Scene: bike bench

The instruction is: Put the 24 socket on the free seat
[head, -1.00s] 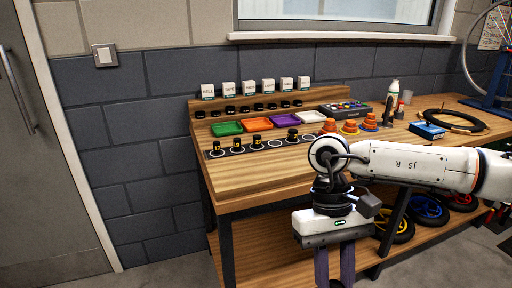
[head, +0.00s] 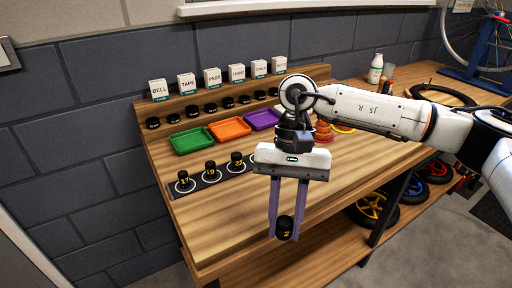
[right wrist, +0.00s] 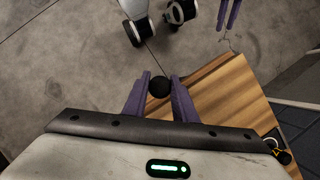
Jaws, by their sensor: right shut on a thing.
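My right gripper (head: 287,222) is shut on a black socket (head: 285,229), held in front of the bench's front edge. Its yellow mark shows a 2; the rest I cannot read. In the right wrist view the socket (right wrist: 159,87) sits between the purple fingertips. The dark seat strip (head: 198,184) with white rings lies on the bench, up and left of the gripper. Black sockets stand on its three left seats, including one at the left end (head: 184,181). The strip's right part is hidden behind my gripper. My left gripper (right wrist: 229,14) shows at the top of the right wrist view, fingers apart.
Green (head: 191,140), orange (head: 230,128) and purple (head: 262,119) trays lie behind the strip. Labelled white boxes (head: 212,77) and black round pieces (head: 194,111) line the stepped back. The front bench top (head: 222,225) is clear.

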